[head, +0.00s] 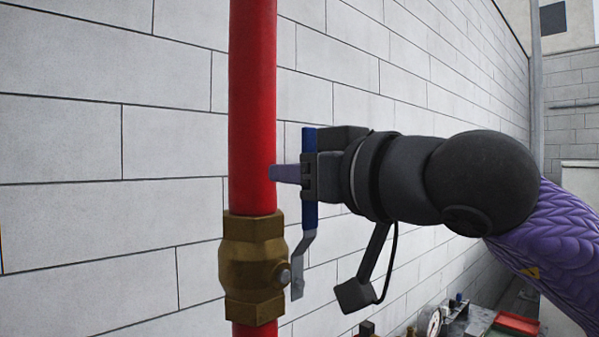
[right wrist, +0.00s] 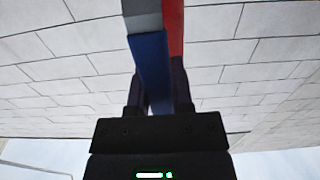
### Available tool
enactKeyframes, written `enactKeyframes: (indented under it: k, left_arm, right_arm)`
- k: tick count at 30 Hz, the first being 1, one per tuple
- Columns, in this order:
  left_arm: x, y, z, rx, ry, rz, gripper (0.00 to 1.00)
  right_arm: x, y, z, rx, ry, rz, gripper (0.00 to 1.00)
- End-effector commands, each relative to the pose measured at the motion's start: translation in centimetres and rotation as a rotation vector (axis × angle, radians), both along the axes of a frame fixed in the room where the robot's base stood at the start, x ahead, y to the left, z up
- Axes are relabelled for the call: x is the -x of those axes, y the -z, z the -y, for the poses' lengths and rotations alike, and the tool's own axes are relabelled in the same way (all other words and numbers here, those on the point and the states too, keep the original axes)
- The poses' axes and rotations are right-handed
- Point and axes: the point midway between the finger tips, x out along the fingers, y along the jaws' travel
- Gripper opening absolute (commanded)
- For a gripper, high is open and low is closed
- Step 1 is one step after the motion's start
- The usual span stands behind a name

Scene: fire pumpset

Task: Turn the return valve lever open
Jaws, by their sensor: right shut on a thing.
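The return valve is a brass valve body (head: 252,262) on a vertical red pipe (head: 253,110). Its lever (head: 309,214) has a blue grip and a bare metal shank bolted to the valve's right side. The lever stands upright, roughly parallel to the pipe. My right gripper (head: 290,174) comes in from the right and is shut on the blue grip, a little above the brass body. In the right wrist view the blue lever (right wrist: 151,62) runs between the two fingers, with the red pipe (right wrist: 173,28) behind it. My left gripper is not in view.
A pale block wall (head: 110,130) stands behind the pipe. A round gauge (head: 430,322) and a red tray-like part (head: 516,322) show low at the right. The space left of the pipe is clear.

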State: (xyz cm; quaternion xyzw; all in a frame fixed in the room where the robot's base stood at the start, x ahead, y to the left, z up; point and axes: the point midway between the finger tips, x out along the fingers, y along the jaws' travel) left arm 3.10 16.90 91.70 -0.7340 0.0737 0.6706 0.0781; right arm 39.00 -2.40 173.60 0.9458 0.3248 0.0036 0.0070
Motion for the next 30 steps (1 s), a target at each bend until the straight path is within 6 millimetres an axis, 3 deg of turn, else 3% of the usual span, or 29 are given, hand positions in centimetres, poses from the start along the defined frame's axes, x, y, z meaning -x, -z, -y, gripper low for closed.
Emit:
enactKeyframes:
  k: [4, 5, 9, 19, 30]
  left_arm:
    - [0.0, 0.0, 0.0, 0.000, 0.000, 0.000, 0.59]
    - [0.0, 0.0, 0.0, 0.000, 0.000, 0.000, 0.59]
    - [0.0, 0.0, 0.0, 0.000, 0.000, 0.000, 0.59]
    - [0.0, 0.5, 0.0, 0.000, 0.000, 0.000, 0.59]
    - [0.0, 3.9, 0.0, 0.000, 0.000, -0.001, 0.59]
  right_arm:
    - [0.0, 0.4, -0.1, 0.006, -0.003, -0.008, 0.00]
    - [0.0, 0.4, -0.1, 0.006, -0.003, -0.008, 0.34]
    - [0.0, 0.3, -0.1, 0.004, -0.002, -0.006, 0.63]
    - [0.5, 0.3, 0.4, 0.000, 0.000, -0.002, 0.63]
    - [7.0, 0.4, 5.5, 0.001, 0.001, -0.002, 0.63]
